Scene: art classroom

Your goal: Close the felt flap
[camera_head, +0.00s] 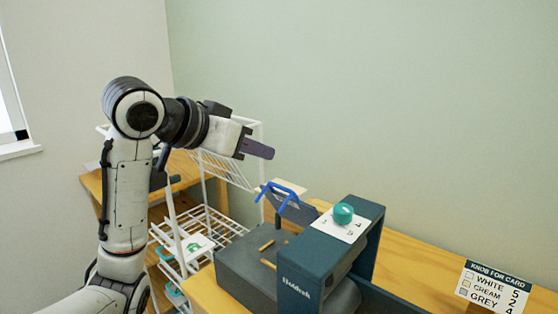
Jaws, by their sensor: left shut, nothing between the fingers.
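A dark teal and grey machine (315,265) stands on a wooden table, with a teal knob (343,213) on a white dial card on its top. A dark grey panel (292,211) rises tilted at the back of the grey bed, with a blue handle (281,190) near it; this looks like the felt flap, standing up from the bed. My left gripper (258,149) is shut and empty in the air, above and to the left of the blue handle, pointing right. It is apart from the machine. My right gripper is out of view.
A white wire rack (207,220) with papers stands left of the machine. Small tan sticks (267,246) lie on the grey bed (235,258). A "KNOB FOR CARD" sign (492,287) stands at right. The air above the machine is clear.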

